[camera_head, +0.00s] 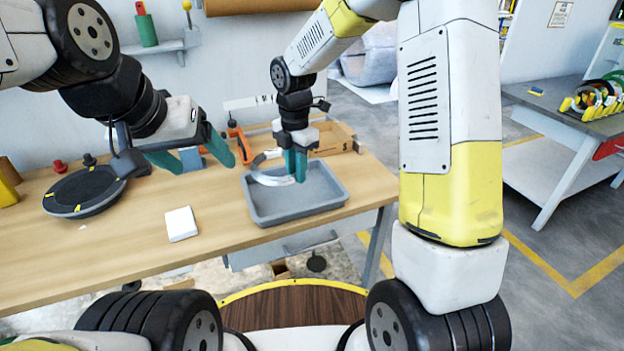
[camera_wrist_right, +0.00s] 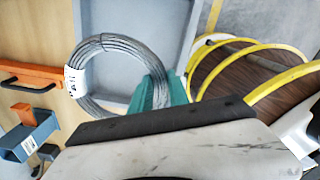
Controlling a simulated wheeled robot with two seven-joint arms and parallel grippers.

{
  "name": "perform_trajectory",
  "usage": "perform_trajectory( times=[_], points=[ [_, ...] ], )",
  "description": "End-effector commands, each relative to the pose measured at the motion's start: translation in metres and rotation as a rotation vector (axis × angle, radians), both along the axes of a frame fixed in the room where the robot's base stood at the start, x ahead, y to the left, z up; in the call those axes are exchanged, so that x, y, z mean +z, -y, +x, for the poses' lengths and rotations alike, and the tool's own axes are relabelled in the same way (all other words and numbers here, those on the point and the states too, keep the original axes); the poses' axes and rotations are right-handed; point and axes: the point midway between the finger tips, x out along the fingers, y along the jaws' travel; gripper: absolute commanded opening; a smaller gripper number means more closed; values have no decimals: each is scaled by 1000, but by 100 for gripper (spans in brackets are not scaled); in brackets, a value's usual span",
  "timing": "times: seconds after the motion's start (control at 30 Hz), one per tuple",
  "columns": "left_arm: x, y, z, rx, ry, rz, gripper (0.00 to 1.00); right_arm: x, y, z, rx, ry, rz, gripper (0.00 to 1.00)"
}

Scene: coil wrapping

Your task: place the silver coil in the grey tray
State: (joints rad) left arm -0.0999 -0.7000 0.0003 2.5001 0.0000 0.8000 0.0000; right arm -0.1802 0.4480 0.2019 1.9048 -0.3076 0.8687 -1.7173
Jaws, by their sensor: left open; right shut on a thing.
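The silver coil (camera_wrist_right: 92,50) is a ring of grey wire with a white label, gripped at one side by the teal fingers of my right gripper (camera_wrist_right: 155,88). In the head view the coil (camera_head: 268,180) is held over the left part of the grey tray (camera_head: 262,219), partly hidden by the fingers of my right gripper (camera_head: 296,166). I cannot tell whether it touches the tray floor. The tray lies on the wooden table near its right end. My left gripper (camera_head: 200,158) is open and empty above the table, left of the tray.
A round dark turntable (camera_head: 85,190) stands on the table's left. A white block (camera_head: 181,224) lies left of the tray.

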Motion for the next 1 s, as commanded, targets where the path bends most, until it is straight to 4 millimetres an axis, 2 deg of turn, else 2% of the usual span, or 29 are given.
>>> perform_trajectory(
  times=[0.3,0.57,0.73,1.0],
  points=[
    [0,0,0,0,0,0,74,-50,-1,0,3,-1,0,0],
    [0,0,0,0,0,0,74,-71,0,1,1,-1,-1,0],
    [0,0,0,0,0,0,74,-94,0,0,2,-2,-1,0],
    [0,0,0,0,0,0,74,-98,0,1,1,2,1,0]
  ],
)
